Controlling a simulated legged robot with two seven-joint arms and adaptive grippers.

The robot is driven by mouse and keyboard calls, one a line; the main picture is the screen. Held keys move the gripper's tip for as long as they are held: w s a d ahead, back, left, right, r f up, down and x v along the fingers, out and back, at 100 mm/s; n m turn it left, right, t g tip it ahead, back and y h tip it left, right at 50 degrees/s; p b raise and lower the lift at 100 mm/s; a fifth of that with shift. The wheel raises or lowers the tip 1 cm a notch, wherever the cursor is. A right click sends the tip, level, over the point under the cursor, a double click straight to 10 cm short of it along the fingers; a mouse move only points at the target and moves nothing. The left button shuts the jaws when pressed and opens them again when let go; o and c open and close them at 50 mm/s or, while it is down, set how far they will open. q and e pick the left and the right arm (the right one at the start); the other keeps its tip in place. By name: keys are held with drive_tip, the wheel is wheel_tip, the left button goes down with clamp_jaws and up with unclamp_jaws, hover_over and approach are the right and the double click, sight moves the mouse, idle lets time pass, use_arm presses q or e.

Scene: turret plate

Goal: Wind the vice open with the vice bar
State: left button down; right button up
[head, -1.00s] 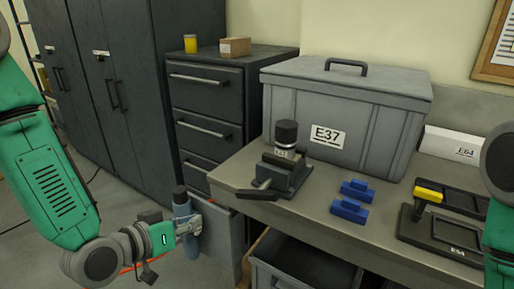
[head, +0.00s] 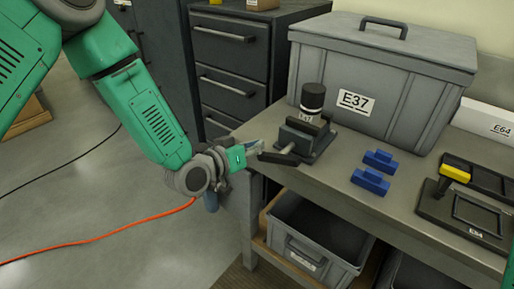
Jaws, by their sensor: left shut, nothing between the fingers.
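The vice (head: 318,148) is a dark grey block with a labelled black cylinder (head: 312,97) standing upright in it, near the bench's left end. The vice bar (head: 278,158) is a dark bar at the vice's front left, by the bench edge. My left gripper (head: 260,145) is shut and empty, its fingertips just left of the bar. I cannot tell whether they touch it. My right gripper is out of view.
A large grey lidded crate (head: 420,103) marked E37 stands behind the vice. Two blue blocks (head: 371,181) lie to its right, then a black tray (head: 470,228) with a yellow-handled tool. A grey bin (head: 335,238) sits below the bench. An orange cable crosses the floor.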

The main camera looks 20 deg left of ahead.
use_arm(q)
drive_tip(key=shift+d+f+n, duration=0.3)
drive_tip(key=shift+f, duration=0.4)
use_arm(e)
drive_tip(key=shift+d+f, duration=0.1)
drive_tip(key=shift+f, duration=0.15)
use_arm(q)
drive_tip(key=shift+d+b, duration=0.2)
drive_tip(key=shift+b, duration=0.15)
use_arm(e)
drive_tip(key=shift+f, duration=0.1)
